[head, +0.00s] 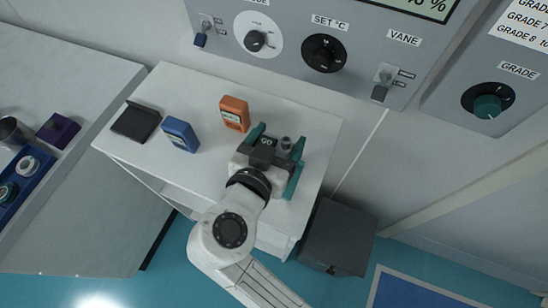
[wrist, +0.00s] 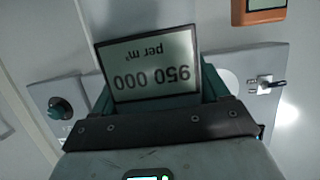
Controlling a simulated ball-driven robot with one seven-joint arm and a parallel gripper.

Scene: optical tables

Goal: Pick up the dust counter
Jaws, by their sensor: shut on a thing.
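The dust counter (head: 267,142) is a dark grey device, gripped at the right part of the white table top in the head view. In the wrist view its dark-framed display (wrist: 152,65) reads "950 000 per m³" upside down. My gripper (head: 274,155) has teal fingers on either side of the counter and is shut on it. In the wrist view the teal fingers show partly behind the display. My wrist hides part of the counter, and I cannot tell whether it is clear of the table.
A wall panel (head: 290,72) with knobs and switches rises behind. A dark grey box (head: 340,238) stands at right.

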